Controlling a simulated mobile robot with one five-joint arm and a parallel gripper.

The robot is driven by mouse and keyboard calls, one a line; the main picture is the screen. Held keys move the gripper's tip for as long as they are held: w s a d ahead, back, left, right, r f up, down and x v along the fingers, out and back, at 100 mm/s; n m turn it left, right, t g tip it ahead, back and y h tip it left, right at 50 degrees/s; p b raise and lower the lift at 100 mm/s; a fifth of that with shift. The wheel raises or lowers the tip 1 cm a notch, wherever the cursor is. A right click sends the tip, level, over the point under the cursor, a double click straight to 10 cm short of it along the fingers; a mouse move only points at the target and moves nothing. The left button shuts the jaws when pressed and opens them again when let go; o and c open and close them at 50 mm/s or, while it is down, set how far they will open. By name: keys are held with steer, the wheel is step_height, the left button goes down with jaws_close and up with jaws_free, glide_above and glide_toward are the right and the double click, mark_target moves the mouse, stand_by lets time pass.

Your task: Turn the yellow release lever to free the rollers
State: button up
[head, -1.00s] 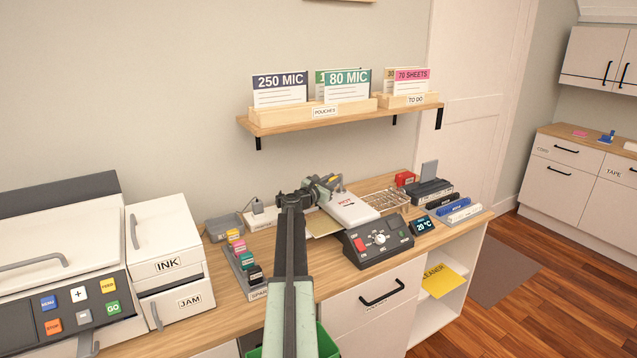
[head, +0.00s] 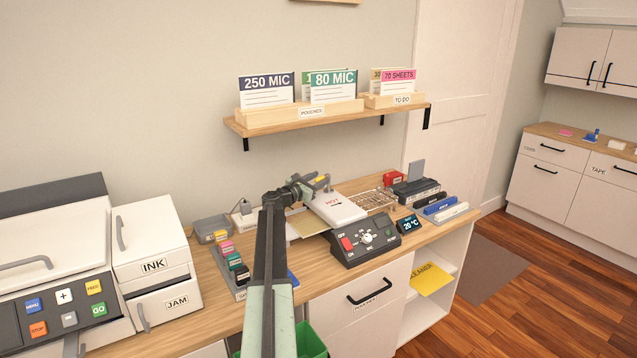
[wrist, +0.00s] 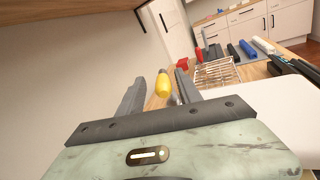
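The yellow release lever (wrist: 162,86) shows in the wrist view between my two fingers, with a visible gap on either side. In the head view, its yellow part (head: 321,181) is small and partly hidden by my gripper (head: 308,187). My gripper also shows in the wrist view (wrist: 158,86), open with nothing clamped. The white laminator (head: 340,208), marked HOT, sits on the wooden counter just right of my gripper. The rollers are not visible. Whether a finger touches the lever cannot be told from the head view.
A dark control panel (head: 362,241) with a red switch and dial stands in front of the laminator. A wire rack (head: 373,200) lies behind it to the right. A shelf (head: 330,121) hangs above. A row of coloured blocks (head: 233,262) stands left of my arm.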

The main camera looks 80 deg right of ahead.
steer(key=shift+s, duration=0.1)
steer(key=v, duration=0.8)
